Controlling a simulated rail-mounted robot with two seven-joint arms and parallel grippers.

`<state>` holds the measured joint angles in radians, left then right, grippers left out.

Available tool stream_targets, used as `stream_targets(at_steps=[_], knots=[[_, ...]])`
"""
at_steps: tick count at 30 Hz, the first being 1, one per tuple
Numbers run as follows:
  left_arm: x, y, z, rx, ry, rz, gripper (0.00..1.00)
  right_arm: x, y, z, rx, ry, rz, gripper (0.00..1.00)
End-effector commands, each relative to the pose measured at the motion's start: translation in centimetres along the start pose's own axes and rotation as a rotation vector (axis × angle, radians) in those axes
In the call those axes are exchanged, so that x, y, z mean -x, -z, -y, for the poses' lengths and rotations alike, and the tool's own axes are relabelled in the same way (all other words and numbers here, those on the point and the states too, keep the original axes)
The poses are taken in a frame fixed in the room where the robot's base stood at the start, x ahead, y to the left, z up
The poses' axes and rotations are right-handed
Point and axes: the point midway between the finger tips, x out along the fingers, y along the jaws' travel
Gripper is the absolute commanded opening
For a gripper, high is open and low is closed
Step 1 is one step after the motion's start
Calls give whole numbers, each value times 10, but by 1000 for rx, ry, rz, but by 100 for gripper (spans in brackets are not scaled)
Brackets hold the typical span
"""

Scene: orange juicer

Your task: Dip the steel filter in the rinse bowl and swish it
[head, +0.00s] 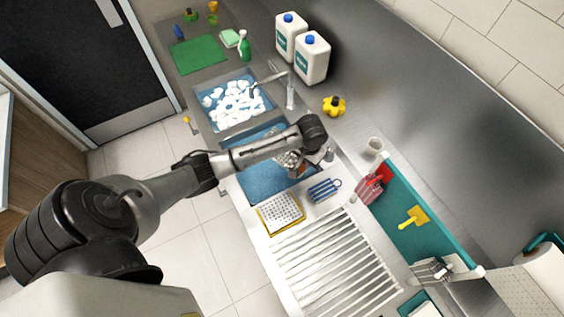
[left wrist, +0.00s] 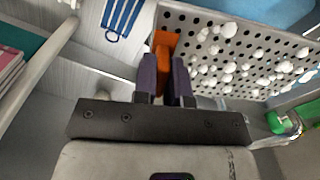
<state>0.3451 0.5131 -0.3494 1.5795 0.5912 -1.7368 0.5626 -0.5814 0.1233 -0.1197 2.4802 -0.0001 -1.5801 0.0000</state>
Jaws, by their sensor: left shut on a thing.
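My left gripper (head: 294,163) is over the second basin, the rinse bowl (head: 262,183), which holds blue water. In the left wrist view its dark fingers (left wrist: 166,78) are shut on the orange handle (left wrist: 163,46) of the steel filter. The steel filter (left wrist: 205,42) is a grey perforated plate with many white foam blobs on it. In the head view my arm and gripper mostly hide the filter, and I cannot tell whether it touches the water. My right gripper is not in view.
A basin of white suds (head: 234,101) lies beyond the rinse bowl, with a tap (head: 290,92) beside it. A perforated yellow-edged block (head: 281,214) and a blue striped item (head: 323,190) lie near the bowl. A ribbed drainboard (head: 335,262) is in front. Two white jugs (head: 311,58) stand behind.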

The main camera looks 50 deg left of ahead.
Motion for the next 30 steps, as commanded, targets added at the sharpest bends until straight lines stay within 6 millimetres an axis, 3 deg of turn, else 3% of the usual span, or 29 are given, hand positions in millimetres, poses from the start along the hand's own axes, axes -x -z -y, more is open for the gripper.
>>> stream_targets(at_steps=[1, 3, 7, 12, 18, 30], knots=[[-24, 8, 17, 30, 0, 8, 0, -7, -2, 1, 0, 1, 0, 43], [-48, 17, 39, 56, 0, 9, 0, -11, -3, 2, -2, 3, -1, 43], [-87, 23, 75, 90, 0, 7, 0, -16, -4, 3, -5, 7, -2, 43], [-125, 19, 106, 113, 0, 5, 0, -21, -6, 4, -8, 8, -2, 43], [-145, 14, 122, 122, 0, 1, 0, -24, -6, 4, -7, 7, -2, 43], [-167, 13, 125, 123, 0, 1, 0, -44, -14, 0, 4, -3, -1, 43]])
